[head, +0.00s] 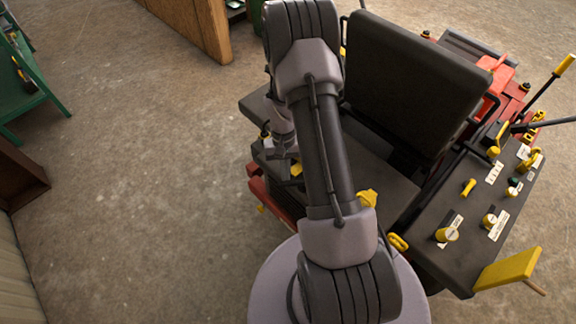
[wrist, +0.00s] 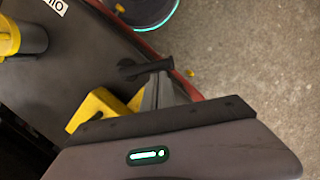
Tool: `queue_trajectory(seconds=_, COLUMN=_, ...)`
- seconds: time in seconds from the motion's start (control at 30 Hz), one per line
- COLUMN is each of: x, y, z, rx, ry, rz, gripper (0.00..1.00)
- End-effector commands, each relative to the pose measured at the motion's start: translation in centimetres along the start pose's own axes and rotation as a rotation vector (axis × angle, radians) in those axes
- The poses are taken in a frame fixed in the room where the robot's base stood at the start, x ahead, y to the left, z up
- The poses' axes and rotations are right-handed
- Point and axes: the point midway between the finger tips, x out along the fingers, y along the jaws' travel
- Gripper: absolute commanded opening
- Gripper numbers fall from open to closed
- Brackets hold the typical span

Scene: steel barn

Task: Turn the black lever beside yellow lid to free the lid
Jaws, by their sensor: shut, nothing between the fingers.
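In the wrist view, the black lever (wrist: 130,68) lies near the edge of a dark panel (wrist: 65,70), its rounded end pointing left. The yellow lid (wrist: 28,38) is a round cap at the left edge, partly cut off, beside an "OIL" label. My gripper (wrist: 162,88) is shut and empty; its grey fingertips are just below the lever and overlap it in view. I cannot tell whether they touch. In the head view, my gripper (head: 287,150) is low at the machine's left side, mostly behind my arm. The lever cannot be made out there.
A yellow angled piece (wrist: 95,108) sits close left of my fingers. In the head view, a black seat back (head: 415,85) rises right of my arm, and a control panel (head: 480,205) with yellow knobs lies further right. Concrete floor (head: 140,190) at left is clear.

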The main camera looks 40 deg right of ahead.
Motion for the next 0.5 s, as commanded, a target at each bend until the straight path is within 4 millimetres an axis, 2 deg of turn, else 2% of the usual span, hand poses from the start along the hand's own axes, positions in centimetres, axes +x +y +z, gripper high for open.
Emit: queue_trajectory(seconds=0.5, x=0.6, y=-0.6, z=2.8, rx=-0.435, ry=-0.002, rz=0.102, gripper=0.00)
